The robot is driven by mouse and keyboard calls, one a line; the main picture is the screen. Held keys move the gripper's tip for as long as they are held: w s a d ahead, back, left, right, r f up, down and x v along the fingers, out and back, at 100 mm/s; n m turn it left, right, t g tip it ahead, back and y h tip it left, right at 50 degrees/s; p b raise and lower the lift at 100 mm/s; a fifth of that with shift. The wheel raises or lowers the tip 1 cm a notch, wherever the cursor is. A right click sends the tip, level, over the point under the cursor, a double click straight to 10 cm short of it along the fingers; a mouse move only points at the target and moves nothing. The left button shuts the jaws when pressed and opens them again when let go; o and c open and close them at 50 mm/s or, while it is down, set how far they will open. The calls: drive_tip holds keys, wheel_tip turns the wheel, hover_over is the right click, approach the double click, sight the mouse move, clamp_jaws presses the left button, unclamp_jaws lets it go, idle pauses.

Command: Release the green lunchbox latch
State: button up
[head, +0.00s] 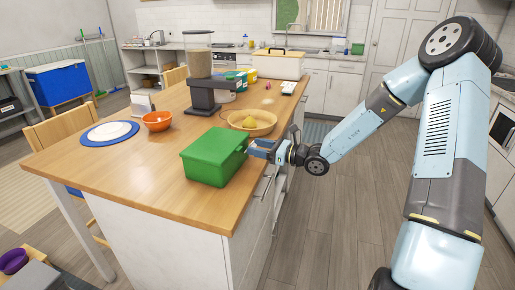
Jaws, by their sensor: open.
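The green lunchbox (210,158) sits near the right edge of the wooden island top, with its lid down. My gripper (251,149) is at the box's right side, close to its upper edge. The gripper is open. I cannot tell whether its fingers touch the box. The latch cannot be made out; the gripper is in front of that part of the box's right side.
A wicker bowl (263,130) with a yellow fruit stands just behind my gripper. A dark dispenser (199,97), an orange bowl (157,126) and a blue-rimmed plate (85,135) are farther off. The wooden top (140,180) is clear left of the box.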

drive_tip(key=shift+c, duration=0.2)
drive_tip(key=c, duration=0.9)
drive_tip(key=shift+a, duration=0.2)
drive_tip(key=shift+c, duration=0.6)
drive_tip(key=shift+w+d, duration=0.1)
drive_tip(key=shift+d, duration=0.05)
drive_tip(key=shift+d+f+t+y, duration=0.15)
drive_tip(key=shift+f+t+y, duration=0.15)
drive_tip(key=shift+f+y, duration=0.35)
drive_tip(key=shift+s+d+f+t+y, duration=0.1)
drive_tip(key=shift+f+t+y, duration=0.35)
drive_tip(key=shift+y, duration=0.65)
drive_tip(key=shift+s+d+f+t+y, duration=0.1)
drive_tip(key=shift+f+t+y, duration=0.35)
drive_tip(key=shift+y, duration=0.6)
drive_tip(key=o, duration=1.1)
drive_tip(key=shift+c, duration=0.2)
